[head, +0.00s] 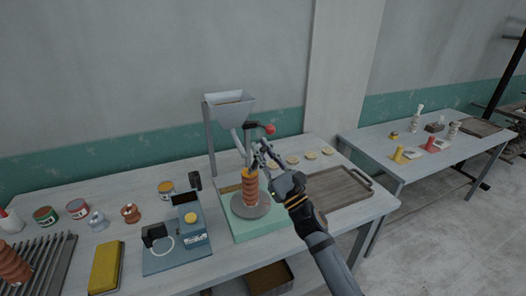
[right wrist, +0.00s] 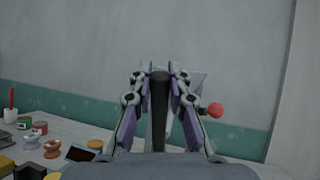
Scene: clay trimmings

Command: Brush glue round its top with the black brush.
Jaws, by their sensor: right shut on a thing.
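An orange-brown ribbed piece (head: 250,190) stands upright on a round grey disc (head: 238,207) over a pale green base. Its top is partly covered by dark parts and my gripper. My right gripper (head: 262,152) is above and just right of that top. In the right wrist view the right gripper (right wrist: 158,105) is shut on the black brush (right wrist: 160,95), whose dark upright handle shows between the fingers. The brush's bristles are hidden there, and I cannot tell whether they touch the piece. My left gripper is not in view.
A grey hopper (head: 229,108) on a post stands behind the piece, with a red knob (head: 269,129) close to my gripper. A brown tray (head: 338,190) lies to the right. Tins, a yellow block (head: 106,266) and a blue device (head: 178,240) fill the left side.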

